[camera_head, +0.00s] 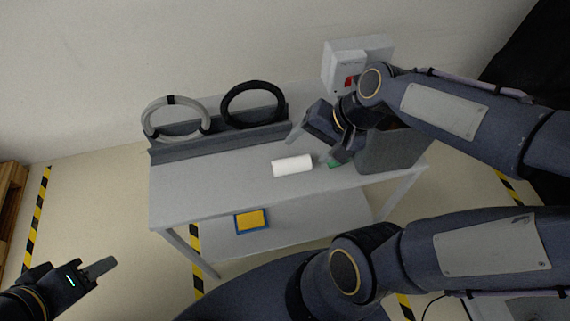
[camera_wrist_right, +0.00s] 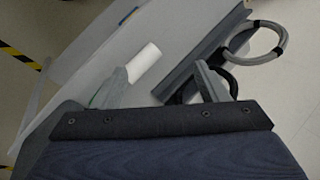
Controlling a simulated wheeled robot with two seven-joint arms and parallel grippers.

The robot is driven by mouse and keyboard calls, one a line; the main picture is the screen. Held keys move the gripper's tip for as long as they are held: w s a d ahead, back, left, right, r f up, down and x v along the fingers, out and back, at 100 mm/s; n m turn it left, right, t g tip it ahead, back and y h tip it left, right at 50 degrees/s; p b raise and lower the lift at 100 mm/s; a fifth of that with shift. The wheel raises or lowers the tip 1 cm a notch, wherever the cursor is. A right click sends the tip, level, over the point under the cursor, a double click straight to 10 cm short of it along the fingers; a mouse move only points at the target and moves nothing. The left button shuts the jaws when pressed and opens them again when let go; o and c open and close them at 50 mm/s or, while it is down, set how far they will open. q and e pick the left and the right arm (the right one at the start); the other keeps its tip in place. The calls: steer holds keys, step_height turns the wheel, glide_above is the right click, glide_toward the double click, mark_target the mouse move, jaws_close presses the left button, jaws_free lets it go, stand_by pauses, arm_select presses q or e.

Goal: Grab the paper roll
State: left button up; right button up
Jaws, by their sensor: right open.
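The white paper roll (camera_head: 292,166) lies on its side on the grey table top (camera_head: 215,185). It also shows in the right wrist view (camera_wrist_right: 145,62), beyond the fingertips and nearer the left finger. My right gripper (camera_head: 312,148) is open and empty, above and to the right of the roll, with its fingers pointing toward the table. The same gripper's two fingers stand wide apart in the right wrist view (camera_wrist_right: 160,72). My left gripper (camera_head: 103,267) is at the lower left, away from the table; only one finger shows clearly.
A grey ring (camera_head: 148,117) and a black ring (camera_head: 226,104) stand in a rack (camera_head: 220,143) along the table's back. A grey box (camera_head: 392,152) and a green item (camera_head: 334,164) are to the right. A yellow-blue item (camera_head: 250,220) lies on the lower shelf. The table's front left is clear.

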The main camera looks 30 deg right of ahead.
steer(key=w+d+f+m+g, duration=0.2)
steer(key=w+d+f+m, duration=0.1)
steer(key=w+f+m, duration=0.3)
steer(key=m, duration=0.6)
glide_above(299, 159)
steer(key=d, duration=0.3)
steer(key=shift+g, duration=0.4)
steer(key=f, duration=0.5)
steer(key=s+f, duration=0.1)
steer(key=f, duration=0.1)
steer(key=shift+a+f, duration=0.2)
steer(key=shift+f, duration=0.1)
steer(key=shift+w+f, duration=0.1)
steer(key=shift+f, duration=0.3)
steer(key=p+x, duration=0.1)
steer(key=x, duration=0.6)
steer(key=shift+a+f, duration=0.1)
steer(key=shift+a, duration=0.1)
steer(key=c, duration=1.2)
steer(key=shift+o, duration=0.2)
